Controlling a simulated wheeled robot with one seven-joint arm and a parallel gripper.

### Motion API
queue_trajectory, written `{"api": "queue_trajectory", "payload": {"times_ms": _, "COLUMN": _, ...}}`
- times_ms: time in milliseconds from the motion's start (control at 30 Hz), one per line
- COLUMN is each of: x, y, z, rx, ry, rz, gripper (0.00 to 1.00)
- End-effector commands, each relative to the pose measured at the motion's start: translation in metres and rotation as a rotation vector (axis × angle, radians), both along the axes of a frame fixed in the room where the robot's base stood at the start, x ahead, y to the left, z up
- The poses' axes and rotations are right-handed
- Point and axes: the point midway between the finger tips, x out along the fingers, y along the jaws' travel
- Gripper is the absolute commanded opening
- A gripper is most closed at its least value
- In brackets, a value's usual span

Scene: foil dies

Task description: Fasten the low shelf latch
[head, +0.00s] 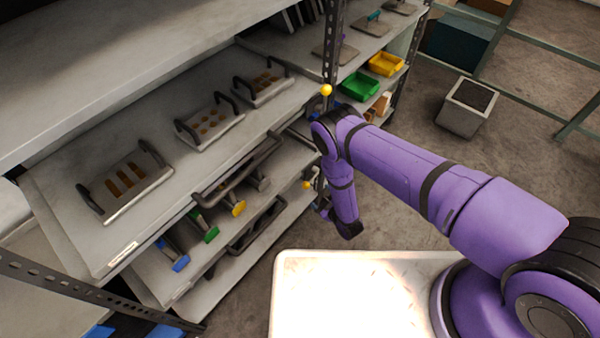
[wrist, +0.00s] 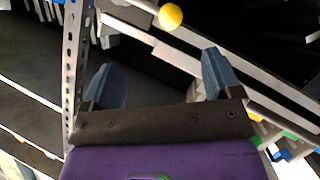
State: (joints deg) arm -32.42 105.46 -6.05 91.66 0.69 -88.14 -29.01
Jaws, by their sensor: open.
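Two yellow ball knobs show by the rack's upright in the head view: an upper one (head: 326,90) and a lower one (head: 307,185) near the lower shelf (head: 215,285). One yellow knob (wrist: 171,17) also shows at the top of the wrist view, beyond my fingers; it looks like the lower one, but I cannot be sure. My gripper (wrist: 160,82) is open, its two blue-grey fingers wide apart with nothing between them. The knob is apart from the fingertips. In the head view my gripper is mostly hidden behind my arm. The latch's catch is not clear.
The upper tray shelf (head: 65,215) carries handled metal dies (head: 125,185). Below it are tools with blue, green and yellow ends (head: 238,208). A perforated upright (wrist: 72,60) stands left of my fingers. Green (head: 360,86) and yellow bins (head: 386,64) sit farther back.

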Motion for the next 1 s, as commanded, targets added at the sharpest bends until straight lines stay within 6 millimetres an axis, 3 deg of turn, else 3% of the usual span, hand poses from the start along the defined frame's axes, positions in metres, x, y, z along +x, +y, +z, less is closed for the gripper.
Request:
{"api": "queue_trajectory", "payload": {"times_ms": 167, "x": -0.003, "y": 0.000, "z": -0.007, "rx": 0.000, "ry": -0.008, "rz": 0.008, "gripper": 0.84}}
{"api": "queue_trajectory", "payload": {"times_ms": 700, "x": 0.065, "y": 0.042, "z": -0.033, "rx": 0.001, "ry": -0.007, "rz": 0.007, "gripper": 0.84}}
{"api": "queue_trajectory", "payload": {"times_ms": 1000, "x": 0.081, "y": 0.052, "z": -0.040, "rx": 0.000, "ry": -0.005, "rz": 0.007, "gripper": 0.84}}
